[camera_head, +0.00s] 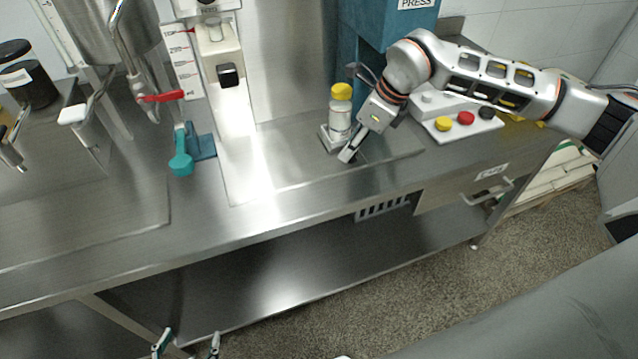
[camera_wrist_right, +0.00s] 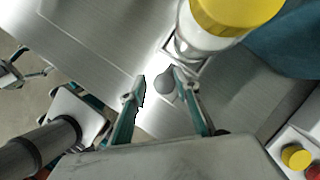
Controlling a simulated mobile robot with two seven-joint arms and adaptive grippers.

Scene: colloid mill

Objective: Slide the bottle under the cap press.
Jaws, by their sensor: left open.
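The bottle (camera_head: 340,119) is pale with a yellow cap (camera_head: 341,91) and stands upright in a small metal holder (camera_head: 325,138) on the steel counter. The cap press (camera_head: 362,60) is a blue machine behind and right of it, its lower part partly hidden by my right arm. My right gripper (camera_head: 349,150) points down just in front of the bottle. My left gripper (camera_head: 188,344) is open and empty at the bottom edge, away from the counter.
A white panel (camera_head: 484,125) with yellow, red and black buttons lies right of the press. A filling spout (camera_head: 228,75) and a teal handle (camera_head: 181,163) stand to the left. The counter's front strip (camera_head: 290,205) is clear. A lower shelf (camera_head: 290,290) is empty.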

